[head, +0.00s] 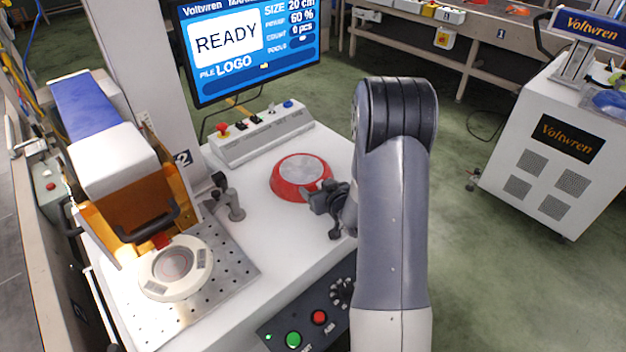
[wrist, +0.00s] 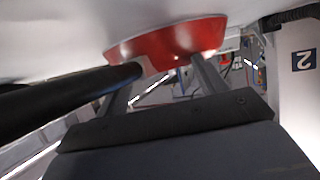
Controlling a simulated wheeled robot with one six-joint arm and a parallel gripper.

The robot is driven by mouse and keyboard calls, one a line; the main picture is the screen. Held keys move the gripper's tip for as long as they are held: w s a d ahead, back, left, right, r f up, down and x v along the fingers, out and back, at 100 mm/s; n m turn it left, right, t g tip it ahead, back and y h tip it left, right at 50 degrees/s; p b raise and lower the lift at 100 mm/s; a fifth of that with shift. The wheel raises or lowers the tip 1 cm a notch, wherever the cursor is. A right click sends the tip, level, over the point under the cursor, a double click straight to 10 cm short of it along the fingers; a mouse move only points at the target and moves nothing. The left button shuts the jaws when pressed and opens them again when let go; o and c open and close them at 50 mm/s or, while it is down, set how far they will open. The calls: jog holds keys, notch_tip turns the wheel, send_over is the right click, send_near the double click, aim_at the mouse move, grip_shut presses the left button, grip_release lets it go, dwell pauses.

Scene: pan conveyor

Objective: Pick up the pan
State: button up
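The red pan (head: 289,190) lies bottom up on the white worktop, its grey round base facing up. In the wrist view the pan (wrist: 170,42) shows at the top, in a picture that looks upside down. Its dark handle (wrist: 60,95) runs from the pan to the left edge, crossing in front of the left finger. My gripper (head: 326,196) is at the right side of the pan, low over the worktop. In the wrist view its two fingers (wrist: 160,80) are apart, with an open gap between them. Whether a finger touches the pan I cannot tell.
A machine with a round white fixture (head: 153,285) on a perforated plate (head: 226,262) stands left. A small grey post (head: 236,208) is left of the pan. A button box (head: 262,130) is behind it, a control panel (head: 285,322) in front. The monitor (head: 240,75) reads READY.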

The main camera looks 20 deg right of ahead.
grip_shut()
dwell(0.5)
